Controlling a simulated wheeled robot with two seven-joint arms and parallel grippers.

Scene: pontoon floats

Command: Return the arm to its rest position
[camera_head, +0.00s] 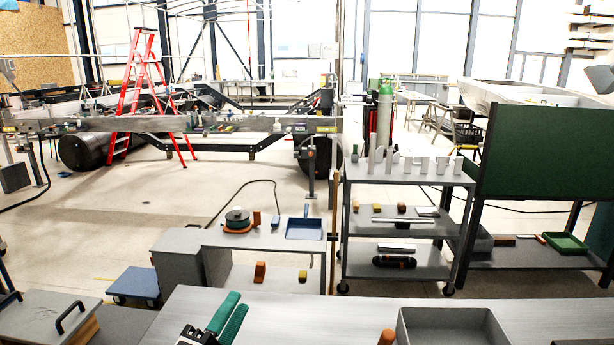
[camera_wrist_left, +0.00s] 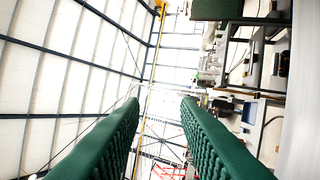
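My left gripper (camera_head: 236,303) shows at the bottom of the head view, with two ribbed green fingers over the grey tabletop. In the left wrist view its fingers (camera_wrist_left: 160,99) stand wide apart with nothing between them. That wrist camera looks out across the hall, with the picture turned on its side. My right gripper is not in view.
The near grey table (camera_head: 300,312) bears a grey tray (camera_head: 452,328) and an orange item (camera_head: 387,337). A grey box with a handle (camera_head: 45,318) stands at left. Beyond are a low bench (camera_head: 260,240), a shelf cart (camera_head: 405,178) and a red ladder (camera_head: 140,90).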

